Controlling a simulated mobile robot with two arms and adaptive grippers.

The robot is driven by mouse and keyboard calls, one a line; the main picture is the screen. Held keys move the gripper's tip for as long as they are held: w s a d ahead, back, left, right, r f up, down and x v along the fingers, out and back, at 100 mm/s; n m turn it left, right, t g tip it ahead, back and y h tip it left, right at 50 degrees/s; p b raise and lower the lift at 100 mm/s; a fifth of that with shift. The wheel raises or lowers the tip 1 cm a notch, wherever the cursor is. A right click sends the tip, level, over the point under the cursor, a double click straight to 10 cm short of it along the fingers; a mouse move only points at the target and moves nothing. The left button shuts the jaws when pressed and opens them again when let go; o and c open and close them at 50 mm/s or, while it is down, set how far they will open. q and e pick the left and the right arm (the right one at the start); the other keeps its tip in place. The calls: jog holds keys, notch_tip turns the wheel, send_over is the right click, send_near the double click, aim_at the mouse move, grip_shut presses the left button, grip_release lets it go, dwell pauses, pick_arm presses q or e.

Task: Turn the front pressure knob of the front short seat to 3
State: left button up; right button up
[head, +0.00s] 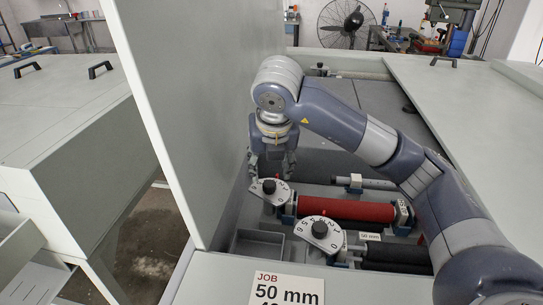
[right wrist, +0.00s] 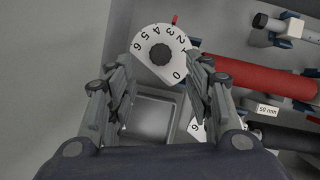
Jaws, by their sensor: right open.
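Two white fan-shaped dials with dark round knobs sit at the left ends of the rollers. The farther dial (head: 268,187) is beside the red roller; the nearer dial (head: 320,232) is closer to the front panel. My right gripper (head: 273,172) is open, pointing down above the farther dial. In the right wrist view its fingers (right wrist: 160,90) are spread either side of that dial's knob (right wrist: 160,54), apart from it. A red pointer (right wrist: 175,20) stands at the dial's edge near the 3. The nearer dial (right wrist: 198,131) is partly hidden by a finger. My left gripper is not in view.
A red roller (head: 346,209) and dark rollers (head: 395,254) lie right of the dials. A tall grey panel (head: 205,110) stands close left of my gripper. A JOB 50 mm sign (head: 286,289) is on the front panel. An empty tray (right wrist: 150,119) lies below the dial.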

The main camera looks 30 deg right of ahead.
jog(key=shift+v, duration=2.15)
jog(key=shift+s+f, duration=0.1)
